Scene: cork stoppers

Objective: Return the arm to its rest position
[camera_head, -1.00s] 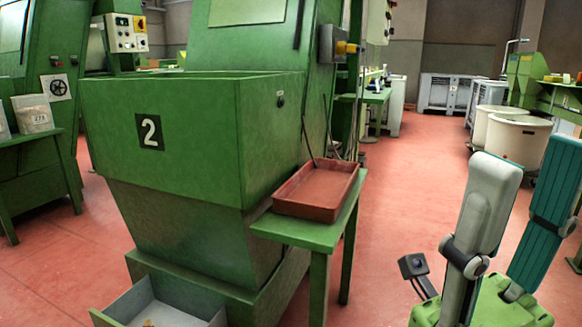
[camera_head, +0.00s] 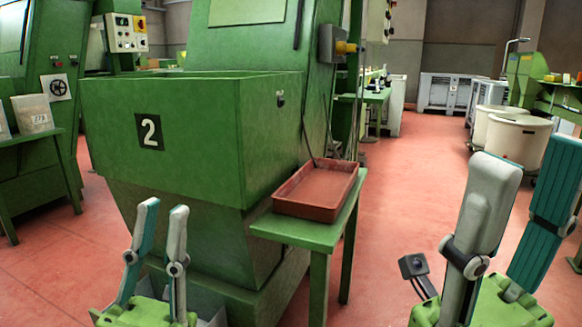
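My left gripper (camera_head: 161,212) shows at the lower left, in front of the green machine marked 2 (camera_head: 200,140). Its two fingers stand upright and apart, with nothing seen between them. My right gripper (camera_head: 528,165) is at the lower right over the red floor. Its fingers are wide apart and nothing is between them. Both grippers are clear of the machine and of the small table, as far as this view shows.
A red tray (camera_head: 318,188) lies on a small green table (camera_head: 305,236) beside the machine. A grey drawer (camera_head: 215,312) low on the machine is mostly hidden behind my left gripper. White tubs (camera_head: 516,140) stand at the back right. The red floor between is free.

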